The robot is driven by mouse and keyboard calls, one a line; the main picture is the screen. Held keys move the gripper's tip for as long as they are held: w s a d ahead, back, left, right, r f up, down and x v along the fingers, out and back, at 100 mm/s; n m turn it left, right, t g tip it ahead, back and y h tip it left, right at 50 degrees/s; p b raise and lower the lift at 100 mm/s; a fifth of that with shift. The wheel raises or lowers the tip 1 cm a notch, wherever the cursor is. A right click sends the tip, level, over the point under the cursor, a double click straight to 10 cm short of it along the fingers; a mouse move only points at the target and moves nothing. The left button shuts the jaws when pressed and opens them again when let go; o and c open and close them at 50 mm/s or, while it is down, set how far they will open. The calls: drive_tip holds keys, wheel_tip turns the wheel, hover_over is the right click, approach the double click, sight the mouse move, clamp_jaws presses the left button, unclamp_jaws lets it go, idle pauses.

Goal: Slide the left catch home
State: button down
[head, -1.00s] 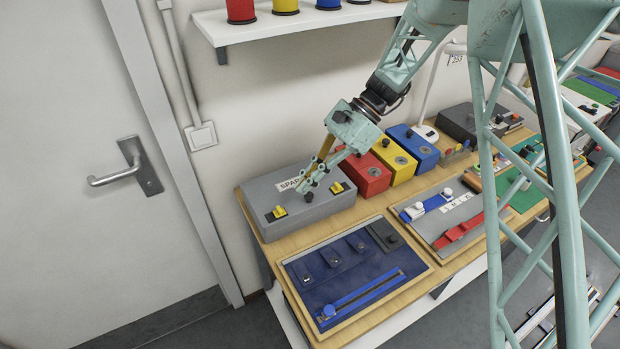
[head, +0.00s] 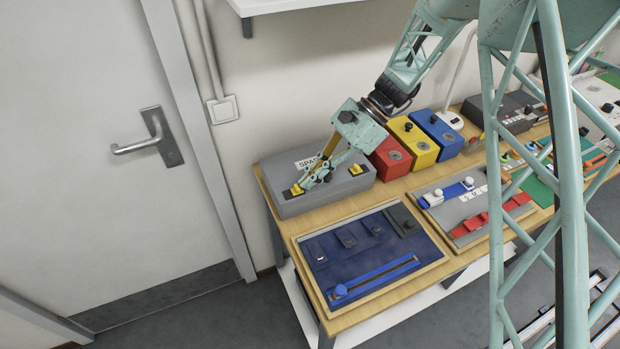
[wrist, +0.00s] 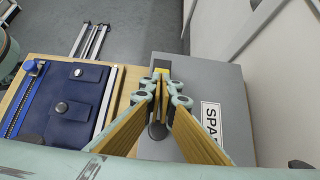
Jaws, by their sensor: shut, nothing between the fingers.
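The grey box (head: 290,208) with a white label, partly hidden and starting "SPA", stands at the left end of the table. Its left yellow catch (head: 297,189) is near the front left corner. The right yellow catch (head: 357,170) is farther right. My gripper (head: 305,186) is shut and empty, low over the box top, just right of the left catch. In the wrist view the left catch (wrist: 162,71) shows just beyond the fingertips (wrist: 161,88). I cannot tell whether they touch. A dark round knob (wrist: 157,131) is partly hidden under the fingers.
A blue cloth panel (head: 350,262) with flaps and a blue slider lies in front of the box. Red (head: 390,163), yellow (head: 415,145) and blue (head: 437,135) boxes stand to its right. The wall is close behind; a door (head: 85,120) is at left.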

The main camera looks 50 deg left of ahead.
drive_tip(key=shift+s+a, duration=0.25)
drive_tip(key=shift+s, duration=0.4)
drive_tip(key=shift+s+a, duration=0.2)
drive_tip(key=shift+s, duration=0.4)
drive_tip(key=shift+w+r, duration=0.1)
drive_tip(key=shift+r, duration=0.05)
drive_tip(key=shift+p+v, duration=2.25)
drive_tip(key=shift+v, duration=1.65)
drive_tip(key=shift+p+v, duration=0.35)
drive_tip(key=shift+v, duration=0.65)
